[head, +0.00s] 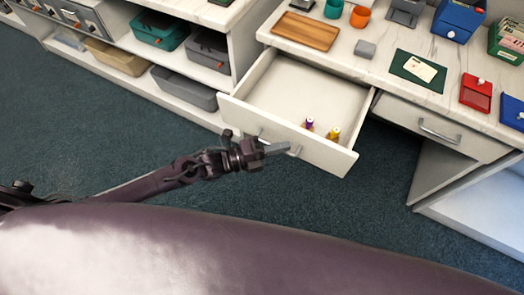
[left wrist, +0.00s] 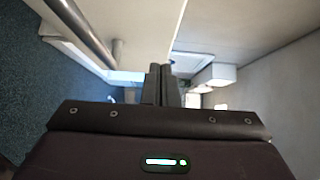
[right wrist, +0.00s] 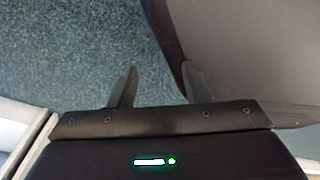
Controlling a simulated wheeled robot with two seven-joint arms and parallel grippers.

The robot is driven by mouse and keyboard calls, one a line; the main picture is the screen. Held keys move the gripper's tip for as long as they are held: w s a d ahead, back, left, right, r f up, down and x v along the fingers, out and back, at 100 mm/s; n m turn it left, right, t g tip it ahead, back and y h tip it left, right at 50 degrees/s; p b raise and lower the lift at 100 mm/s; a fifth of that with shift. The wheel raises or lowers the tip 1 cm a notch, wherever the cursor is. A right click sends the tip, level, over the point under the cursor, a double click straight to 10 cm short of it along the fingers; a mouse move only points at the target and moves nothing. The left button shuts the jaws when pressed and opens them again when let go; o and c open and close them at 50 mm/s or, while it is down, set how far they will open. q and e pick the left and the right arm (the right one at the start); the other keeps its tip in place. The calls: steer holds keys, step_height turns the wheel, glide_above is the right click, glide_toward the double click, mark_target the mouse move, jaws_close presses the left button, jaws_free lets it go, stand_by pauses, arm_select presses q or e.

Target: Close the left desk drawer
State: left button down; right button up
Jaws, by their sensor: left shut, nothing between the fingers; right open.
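The left desk drawer (head: 306,88) stands pulled far out from under the white desk top, its white front panel (head: 325,152) facing me. Two small figures, one purple (head: 309,123) and one yellow (head: 333,134), stand inside near the front. My left gripper (head: 280,149) is shut and empty, its fingertips in front of the panel by the metal handle. The fingers also show shut in the left wrist view (left wrist: 161,84), with the handle (left wrist: 85,30) at upper left. I cannot tell whether they touch the panel. My right gripper (right wrist: 158,84) is open and empty above the carpet.
A second, shut drawer (head: 440,127) is at right. The desk top (head: 380,40) holds a wooden tray (head: 306,30), a green mat (head: 403,68), cups and boxes. A low shelf (head: 130,45) with bins stands at left. The dark carpet (head: 90,130) in front is clear.

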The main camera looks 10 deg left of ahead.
mark_target(298, 135)
arm_select(q)
steer(key=shift+w+d, duration=0.15)
steer(key=shift+w, duration=0.6)
steer(key=shift+w+d, duration=0.15)
steer(key=shift+w, duration=0.6)
arm_select(e)
steer(key=shift+s, duration=0.2)
